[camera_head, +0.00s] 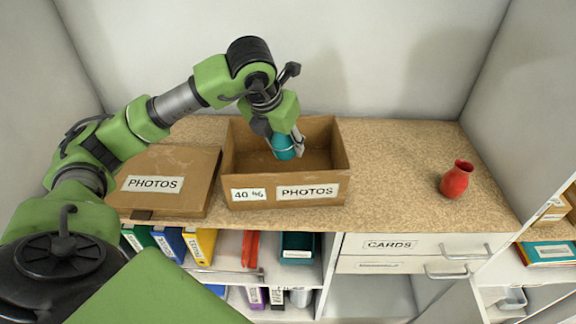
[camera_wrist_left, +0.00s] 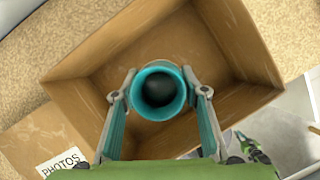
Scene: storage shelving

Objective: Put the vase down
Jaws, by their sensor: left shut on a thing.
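My left gripper (camera_head: 284,142) is shut on a teal vase (camera_head: 283,149). The gripper points down and holds the vase inside the open cardboard box (camera_head: 314,192) labelled PHOTOS. In the left wrist view the round mouth of the vase (camera_wrist_left: 158,91) faces the camera, between the two fingers of the gripper (camera_wrist_left: 160,96). The box walls (camera_wrist_left: 100,60) surround it in that view.
A red vase (camera_head: 456,180) stands on the right part of the speckled countertop (camera_head: 400,160). A box lid (camera_head: 165,180) labelled PHOTOS lies left of the box. Drawers (camera_head: 400,246) and shelves with binders (camera_head: 200,245) are below. The counter between box and red vase is clear.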

